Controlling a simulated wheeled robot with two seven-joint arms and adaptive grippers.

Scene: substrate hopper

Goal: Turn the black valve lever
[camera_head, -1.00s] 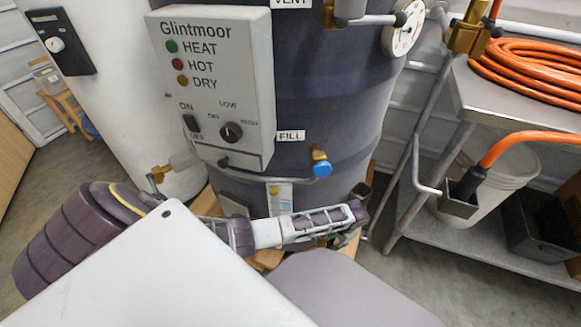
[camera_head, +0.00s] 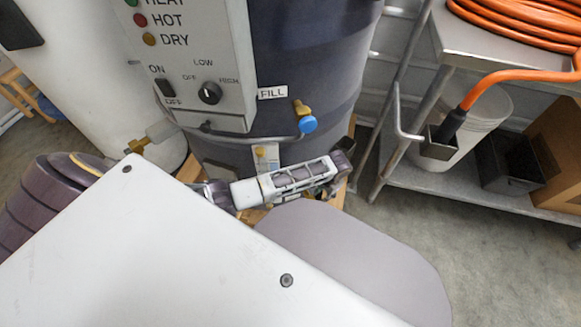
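My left gripper (camera_head: 342,160) reaches in from the left, low in front of the dark tank (camera_head: 300,75). Its fingertips point right, and I cannot tell if they are apart or closed. I cannot make out a black valve lever; the tank's lower part is partly hidden behind my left arm and gripper. A blue-handled brass valve (camera_head: 307,122) sits beside the FILL label, above the gripper and apart from it in the picture. A small brass fitting (camera_head: 140,145) shows at the left. My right gripper is not in view.
A grey control box (camera_head: 195,60) with a black knob and switch hangs on the tank. A metal cart (camera_head: 390,165) at the right carries an orange hose (camera_head: 520,30), with a white bucket (camera_head: 475,115) and a black bin (camera_head: 508,163) low on it. Open floor lies lower right.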

